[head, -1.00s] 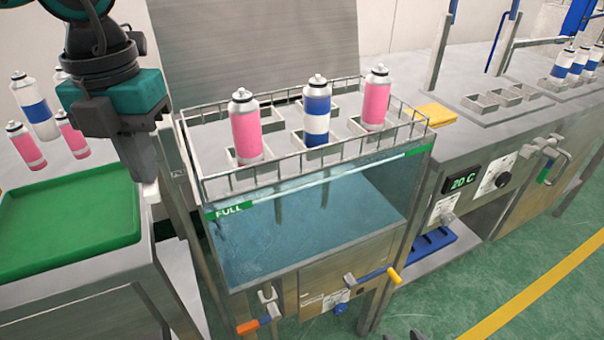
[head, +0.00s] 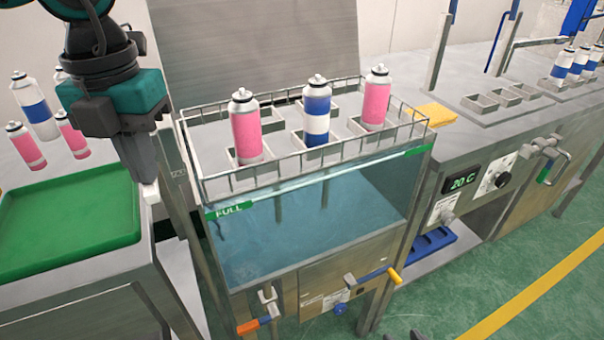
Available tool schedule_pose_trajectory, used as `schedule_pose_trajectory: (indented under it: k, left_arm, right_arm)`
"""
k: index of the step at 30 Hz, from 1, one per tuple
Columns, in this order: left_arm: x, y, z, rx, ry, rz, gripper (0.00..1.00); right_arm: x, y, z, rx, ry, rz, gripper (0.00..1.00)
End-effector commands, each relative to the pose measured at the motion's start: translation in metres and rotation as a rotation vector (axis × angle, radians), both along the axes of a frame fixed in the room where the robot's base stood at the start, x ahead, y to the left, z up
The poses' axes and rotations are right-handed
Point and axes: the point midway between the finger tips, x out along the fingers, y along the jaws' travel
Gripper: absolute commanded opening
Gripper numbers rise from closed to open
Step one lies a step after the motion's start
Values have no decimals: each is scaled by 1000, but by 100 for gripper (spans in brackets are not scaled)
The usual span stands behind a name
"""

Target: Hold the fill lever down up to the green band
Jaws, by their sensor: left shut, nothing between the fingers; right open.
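A glass-fronted tank (head: 300,225) holds blue-tinted liquid. A green band marked FULL (head: 230,210) runs along its upper edge, and the liquid's surface shows close to the band's height. On the front below are a lever with a yellow end (head: 394,276) and a lever with an orange end (head: 247,327); I cannot tell from the blurred labels which is the fill lever. My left gripper (head: 150,192) is shut and empty, left of the tank, apart from both levers. Dark fingertips of my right gripper (head: 404,336) show at the bottom edge, open, below the yellow lever end.
A wire-railed rack (head: 205,187) on the tank bears pink cans and a blue-white can. A green tray (head: 70,220) lies at left. A bench with a 20 C display (head: 463,181) and several blue-white cans stands at right. The floor at front right is clear.

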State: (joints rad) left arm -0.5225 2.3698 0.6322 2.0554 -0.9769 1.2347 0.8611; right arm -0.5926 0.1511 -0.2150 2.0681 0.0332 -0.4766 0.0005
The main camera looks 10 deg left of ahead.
Motion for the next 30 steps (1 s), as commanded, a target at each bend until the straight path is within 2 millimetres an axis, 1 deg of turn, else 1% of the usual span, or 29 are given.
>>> schedule_pose_trajectory:
  k: [11, 14, 21, 24, 27, 30]
  left_arm:
    - [0, 0, 1, 0, 1, 0, 0]
    - [0, 0, 16, 1, -1, 0, 0]
    - [0, 0, 67, 1, -1, 1, 0]
    - [0, 0, 83, 2, -2, 1, 0]
    - [0, 0, 90, 1, 0, 0, 0]
    - [0, 0, 91, 0, 0, -1, 0]
  right_arm:
    - [0, 0, 1, 0, 0, 0, 44]
    - [0, 0, 10, 0, 1, 0, 44]
    - [0, 0, 39, 0, 1, 0, 44]
    - [0, 0, 49, 0, 0, 0, 44]
    - [0, 0, 53, 0, -1, 0, 44]
    - [0, 0, 53, 0, -1, 0, 44]
